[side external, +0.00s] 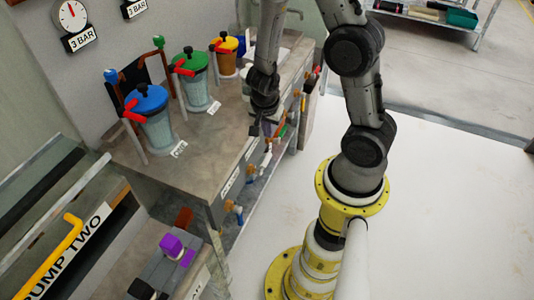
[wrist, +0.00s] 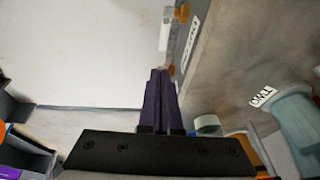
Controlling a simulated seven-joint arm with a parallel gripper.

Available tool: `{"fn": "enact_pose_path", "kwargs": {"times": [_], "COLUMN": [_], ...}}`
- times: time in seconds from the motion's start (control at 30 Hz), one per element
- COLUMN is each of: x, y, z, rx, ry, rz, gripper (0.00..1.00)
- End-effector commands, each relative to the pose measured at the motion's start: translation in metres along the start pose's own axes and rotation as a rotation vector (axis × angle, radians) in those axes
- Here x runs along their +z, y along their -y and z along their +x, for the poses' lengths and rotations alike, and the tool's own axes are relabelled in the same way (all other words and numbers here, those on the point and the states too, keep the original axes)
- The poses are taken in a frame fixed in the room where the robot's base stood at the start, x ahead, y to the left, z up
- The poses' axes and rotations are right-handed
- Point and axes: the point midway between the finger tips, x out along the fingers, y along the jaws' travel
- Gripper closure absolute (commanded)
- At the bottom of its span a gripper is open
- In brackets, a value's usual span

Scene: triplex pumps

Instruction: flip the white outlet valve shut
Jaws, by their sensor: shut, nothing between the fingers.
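The white outlet valve's handle (wrist: 166,28) shows at the top of the wrist view, long and pale beside an orange-brown fitting (wrist: 182,13) on the bench's front face. In the side external view a small pale handle (side external: 266,160) shows below my gripper, too small to make out well. My gripper (wrist: 161,72) is shut and empty, its two dark purple fingers together. In the wrist view the fingertips lie below the white handle, apart from it in the picture, close to another orange-brown fitting (wrist: 172,70). In the side external view my gripper (side external: 266,130) hangs at the bench's front edge.
Canisters with blue (side external: 149,98), green (side external: 190,60) and yellow (side external: 226,45) lids stand on the grey bench (side external: 205,150). A purple block (side external: 171,245) is at the bottom. White floor (side external: 270,215) in front of the bench is clear.

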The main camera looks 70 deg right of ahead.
Motion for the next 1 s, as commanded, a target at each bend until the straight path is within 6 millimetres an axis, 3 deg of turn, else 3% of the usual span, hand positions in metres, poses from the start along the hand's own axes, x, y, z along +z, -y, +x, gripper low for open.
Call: {"fn": "enact_pose_path", "kwargs": {"times": [0.47,1.0], "x": [0.000,0.000], "y": [0.000,0.000], "z": [0.028,0.089], "rx": [0.001,0.002], "ry": [0.000,0.000], "rz": [0.000,0.000], "gripper": [1.00,1.00]}}
